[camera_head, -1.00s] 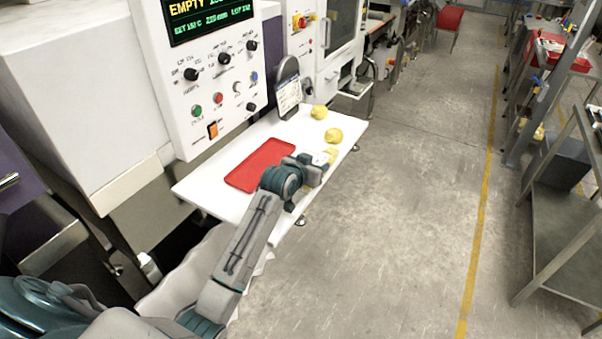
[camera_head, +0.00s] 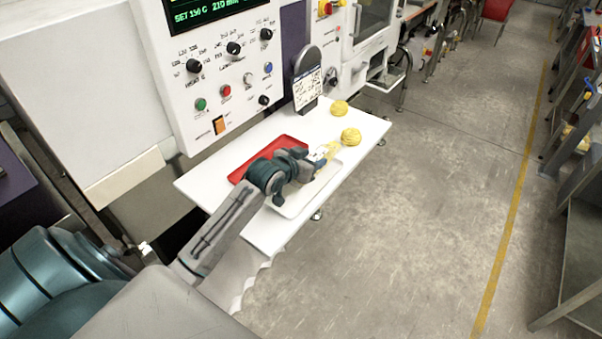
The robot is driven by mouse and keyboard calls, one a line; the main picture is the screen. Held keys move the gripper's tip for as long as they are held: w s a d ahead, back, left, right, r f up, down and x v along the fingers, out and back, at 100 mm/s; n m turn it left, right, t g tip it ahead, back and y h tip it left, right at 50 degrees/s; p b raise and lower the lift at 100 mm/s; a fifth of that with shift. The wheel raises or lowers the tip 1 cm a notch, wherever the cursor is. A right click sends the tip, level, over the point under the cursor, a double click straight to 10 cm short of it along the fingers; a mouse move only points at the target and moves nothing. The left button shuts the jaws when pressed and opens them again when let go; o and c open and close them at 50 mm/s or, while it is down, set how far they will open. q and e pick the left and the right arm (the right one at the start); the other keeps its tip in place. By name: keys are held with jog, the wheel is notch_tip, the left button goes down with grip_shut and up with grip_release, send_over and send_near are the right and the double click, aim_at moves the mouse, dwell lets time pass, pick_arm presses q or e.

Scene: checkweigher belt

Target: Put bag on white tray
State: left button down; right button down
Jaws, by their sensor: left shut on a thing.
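My left gripper (camera_head: 318,157) reaches in over the white shelf and is shut on a small bag (camera_head: 328,151) with yellow contents. The fingers partly cover the bag. The white tray (camera_head: 291,209) lies on the shelf under and in front of my gripper, and my arm hides part of it. The bag is over or close to the tray's far end; whether it touches the tray, I cannot tell. My right gripper is out of view.
A red tray (camera_head: 240,172) lies just behind my gripper. Two yellow lumps, one farther back (camera_head: 340,107) and one nearer (camera_head: 351,136), sit on the shelf's right part. A dark sign stand (camera_head: 308,88) and the control panel (camera_head: 225,75) border the shelf (camera_head: 205,183).

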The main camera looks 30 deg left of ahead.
pick_arm(q)
jog(key=s, duration=0.1)
jog(key=s+a, duration=0.1)
jog(key=s, duration=0.1)
jog(key=shift+s+a, duration=0.15)
jog(key=shift+s, duration=0.05)
jog(key=shift+s+f, duration=0.1)
jog(key=shift+s, duration=0.05)
jog(key=f+b, duration=0.2)
jog(key=b, duration=0.1)
jog(key=shift+w+f, duration=0.2)
jog(key=shift+f, duration=0.2)
jog(key=shift+f+b, duration=0.4)
jog(key=shift+b, duration=0.15)
jog(key=shift+r, duration=0.1)
